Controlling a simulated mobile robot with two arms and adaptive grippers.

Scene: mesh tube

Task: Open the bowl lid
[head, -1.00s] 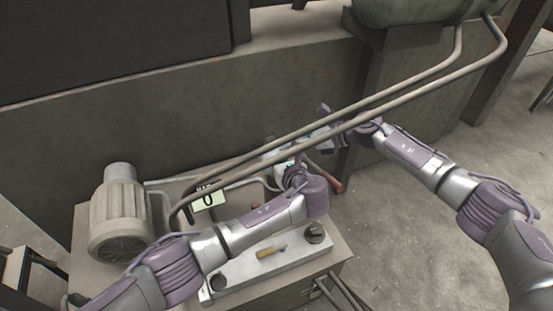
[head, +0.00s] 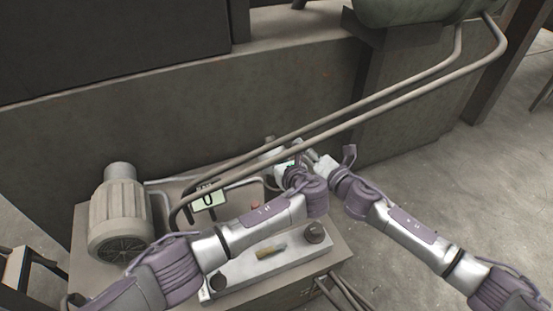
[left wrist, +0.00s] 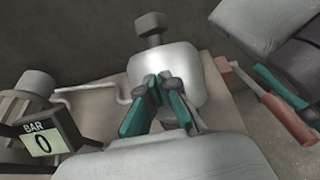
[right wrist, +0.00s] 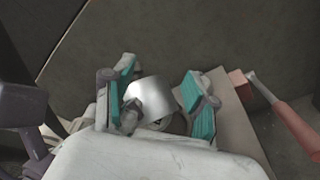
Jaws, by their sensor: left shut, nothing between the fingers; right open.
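The bowl (left wrist: 168,75) is a pale metal rounded cylinder with a dark bolt-like knob (left wrist: 151,28) rising at its top in the left wrist view. The bowl also shows in the right wrist view (right wrist: 155,93). My left gripper (left wrist: 157,92) is shut and empty, with its tips in front of the bowl; I cannot tell whether they touch it. My right gripper (right wrist: 160,85) is open, its teal-padded fingers on either side of the bowl in its view.
A red-handled lever (left wrist: 278,108) is right of the bowl, near my right gripper. A display reading 0 (head: 208,199) and a ribbed motor (head: 120,215) stand at left. Two long pipes (head: 380,108) cross above the work area. The concrete floor at right is clear.

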